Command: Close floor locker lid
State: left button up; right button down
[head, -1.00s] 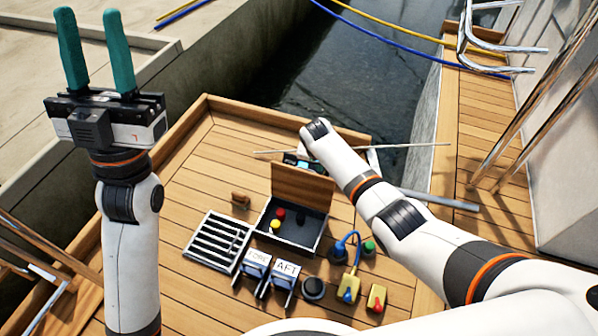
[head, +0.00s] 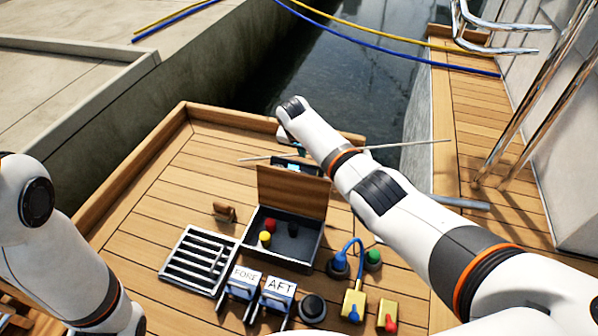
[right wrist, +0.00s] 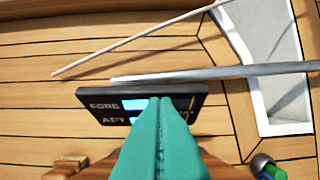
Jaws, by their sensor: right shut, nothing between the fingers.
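The floor locker (head: 283,262) is an open dark box set in the deck, with a red ball, a yellow ball and a dark item inside. Its wooden lid (head: 291,190) stands up along the far side. My right arm reaches over beyond the lid, and its gripper is mostly hidden in the head view. In the right wrist view my right gripper (right wrist: 160,102) shows teal fingers, shut and empty, in front of a black FORE/AFT panel (right wrist: 110,108). A brown part low in that view may be the lid; contact cannot be told. My left gripper is out of frame.
A slatted grate (head: 193,262) lies left of the locker. FORE (head: 243,280) and AFT (head: 277,290) switches, a black knob (head: 312,307) and yellow boxes (head: 354,303) stand in front. A small wooden block (head: 224,212) is left of the lid. Water lies beyond the deck edge.

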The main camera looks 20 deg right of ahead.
aim_at(294, 189)
jog(key=b+x, duration=0.2)
jog(key=x, duration=0.1)
jog(key=shift+s, duration=0.1)
jog(key=shift+s+a+r, duration=0.15)
jog(key=shift+a, duration=0.05)
jog(key=shift+s+a+b, duration=0.25)
jog(key=shift+s+a, duration=0.25)
jog(key=shift+s, duration=0.25)
jog(key=shift+s+a+b, duration=0.2)
jog(key=shift+s+a, duration=0.3)
jog(key=shift+s, duration=0.25)
jog(key=shift+r, duration=0.1)
